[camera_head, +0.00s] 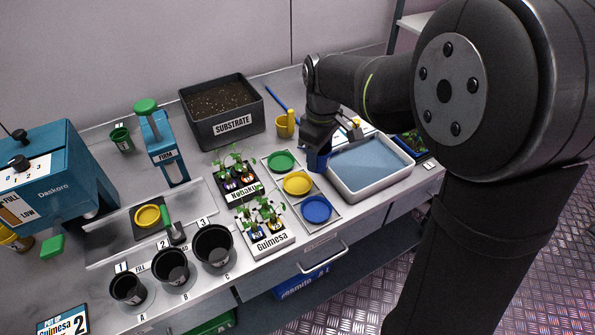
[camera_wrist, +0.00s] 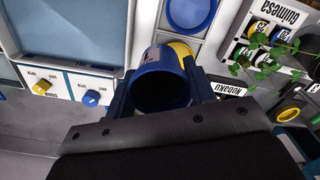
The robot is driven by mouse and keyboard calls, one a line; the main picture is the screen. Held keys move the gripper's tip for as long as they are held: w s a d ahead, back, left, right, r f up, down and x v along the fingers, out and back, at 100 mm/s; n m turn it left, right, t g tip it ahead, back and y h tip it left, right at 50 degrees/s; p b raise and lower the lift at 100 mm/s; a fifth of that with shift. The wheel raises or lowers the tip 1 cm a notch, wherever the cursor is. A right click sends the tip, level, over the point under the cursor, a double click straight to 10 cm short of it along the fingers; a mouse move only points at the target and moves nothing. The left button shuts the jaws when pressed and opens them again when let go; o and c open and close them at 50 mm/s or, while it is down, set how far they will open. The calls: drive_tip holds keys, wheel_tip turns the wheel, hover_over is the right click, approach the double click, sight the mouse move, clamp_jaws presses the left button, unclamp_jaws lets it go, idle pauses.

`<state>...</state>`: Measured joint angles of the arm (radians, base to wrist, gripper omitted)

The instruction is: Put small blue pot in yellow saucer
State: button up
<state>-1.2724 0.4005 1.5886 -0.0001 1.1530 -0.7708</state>
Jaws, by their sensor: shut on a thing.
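The small blue pot (camera_head: 317,161) is held in my gripper (camera_head: 318,152), just right of and behind the yellow saucer (camera_head: 297,184) in the head view. In the wrist view the pot (camera_wrist: 161,92) shows its open mouth between the fingers of my gripper (camera_wrist: 162,88). The yellow saucer (camera_wrist: 182,48) shows only partly there, behind the pot's rim. The saucer looks empty in the head view. The pot appears raised above the bench; its exact height is hard to tell.
A green saucer (camera_head: 281,161) and a blue saucer (camera_head: 316,209) lie on either side of the yellow one. The white tray of water (camera_head: 375,191) is close on the right. Seedling racks labelled Nobaku (camera_head: 241,194) and Guimesa (camera_head: 270,242) stand to the left.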

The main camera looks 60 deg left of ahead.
drive_tip(key=shift+s+a+f, duration=0.6)
drive_tip(key=shift+f, duration=0.6)
drive_tip(key=shift+s+a+f, duration=0.65)
drive_tip(key=shift+f, duration=0.55)
drive_tip(key=shift+s+a+f, duration=0.6)
drive_tip(key=shift+f, duration=0.6)
drive_tip(key=shift+f, duration=0.6)
drive_tip(key=o, duration=1)
wheel_tip(320, 180, up, 13)
drive_tip(key=shift+r, duration=0.1)
